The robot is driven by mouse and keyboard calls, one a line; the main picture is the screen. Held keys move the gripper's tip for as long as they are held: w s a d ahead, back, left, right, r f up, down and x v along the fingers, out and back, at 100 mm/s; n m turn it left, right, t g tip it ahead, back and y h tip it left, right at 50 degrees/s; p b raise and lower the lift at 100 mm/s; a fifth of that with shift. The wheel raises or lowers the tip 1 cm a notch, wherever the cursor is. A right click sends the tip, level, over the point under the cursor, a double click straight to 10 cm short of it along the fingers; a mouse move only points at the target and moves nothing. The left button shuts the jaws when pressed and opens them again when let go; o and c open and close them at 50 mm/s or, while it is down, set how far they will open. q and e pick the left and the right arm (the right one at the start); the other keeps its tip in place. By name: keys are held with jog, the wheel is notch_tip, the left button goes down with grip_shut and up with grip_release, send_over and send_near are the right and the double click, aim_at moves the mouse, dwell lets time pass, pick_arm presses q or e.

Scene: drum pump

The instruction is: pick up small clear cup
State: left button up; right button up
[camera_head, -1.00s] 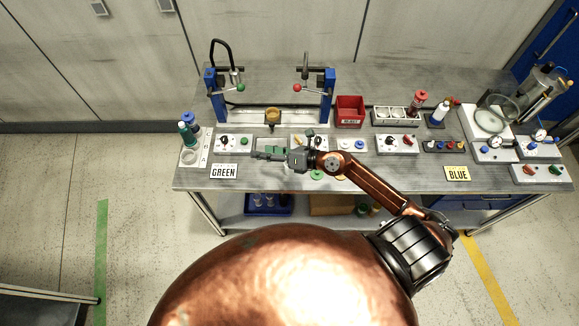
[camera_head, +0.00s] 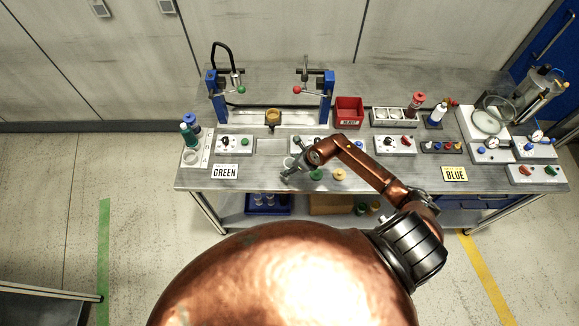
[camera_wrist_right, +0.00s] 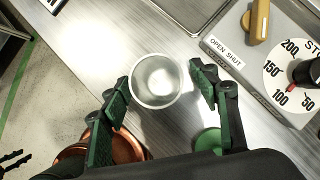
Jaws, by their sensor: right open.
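The small clear cup (camera_wrist_right: 158,76) stands on the metal bench in the right wrist view, with its round rim facing the camera. My right gripper (camera_wrist_right: 160,88) is open, with one green-padded finger on each side of the cup. Whether either finger touches it I cannot tell. In the head view my right gripper (camera_head: 288,173) is low over the front of the bench, and the cup is small and partly hidden there. My left gripper does not show in the head view.
A green disc (camera_wrist_right: 208,140) lies close to the right finger. A control panel with a dial (camera_wrist_right: 290,75) stands to the right in the wrist view. The bench's front edge is close.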

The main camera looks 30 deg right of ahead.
jog(key=shift+w+a+f, duration=0.1)
jog(key=shift+w+f, duration=0.15)
jog(key=shift+f, duration=0.3)
jog(key=shift+c, duration=0.5)
jog(key=c, duration=0.8)
jog(key=shift+r, duration=0.15)
